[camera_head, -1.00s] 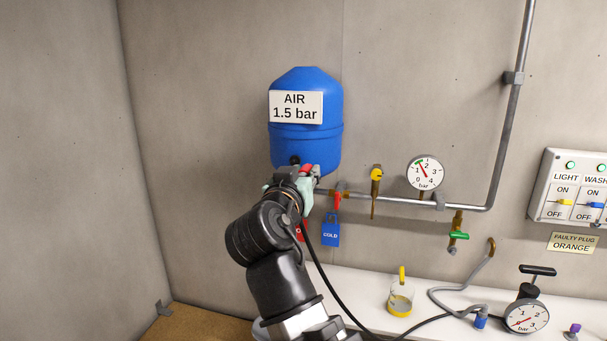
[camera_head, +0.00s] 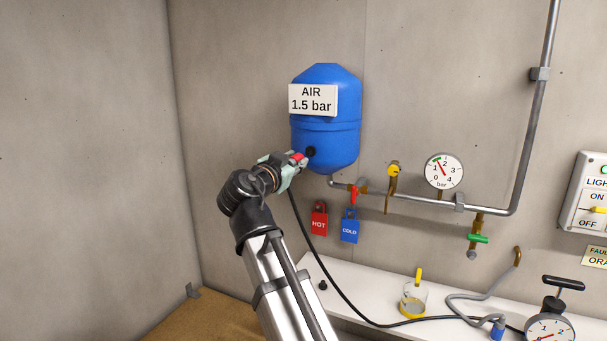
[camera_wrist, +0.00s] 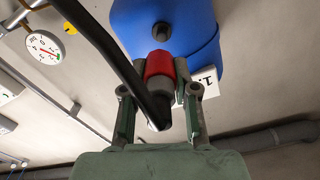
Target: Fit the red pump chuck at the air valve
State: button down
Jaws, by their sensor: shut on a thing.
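The blue air vessel (camera_head: 326,130) hangs on the wall with an "AIR 1.5 bar" label (camera_head: 312,99). Its black air valve (camera_head: 311,152) sticks out low on the front; it also shows in the wrist view (camera_wrist: 161,33). My gripper (camera_head: 292,164) is shut on the red pump chuck (camera_head: 297,157), left of the valve. In the wrist view the chuck (camera_wrist: 160,66) sits between the fingers, its red end toward the valve, with a gap visible between them. The black hose (camera_head: 309,246) runs from the chuck down to the shelf.
Red HOT and blue COLD tags (camera_head: 349,226) hang below the pipe (camera_head: 420,201). A gauge (camera_head: 444,172) sits on the pipe. The white shelf (camera_head: 385,290) holds a cup (camera_head: 414,298) and a pump with gauge (camera_head: 550,328). The wall left of the vessel is clear.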

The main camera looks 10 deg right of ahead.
aim_at(308, 153)
jog(key=shift+s, duration=0.1)
jog(key=shift+w+a+f+m, duration=0.2)
jog(key=shift+w+m, duration=0.1)
jog(key=shift+m, duration=0.1)
jog(key=shift+s+r, duration=0.1)
jog(key=shift+b, duration=0.75)
jog(key=b+x, duration=0.3)
jog(key=x, duration=0.1)
jog(key=shift+w+d, duration=0.4)
jog(key=shift+x, duration=1.25)
dwell(0.8)
jog(key=c, duration=0.8)
grip_release()
jog(key=shift+a, duration=0.1)
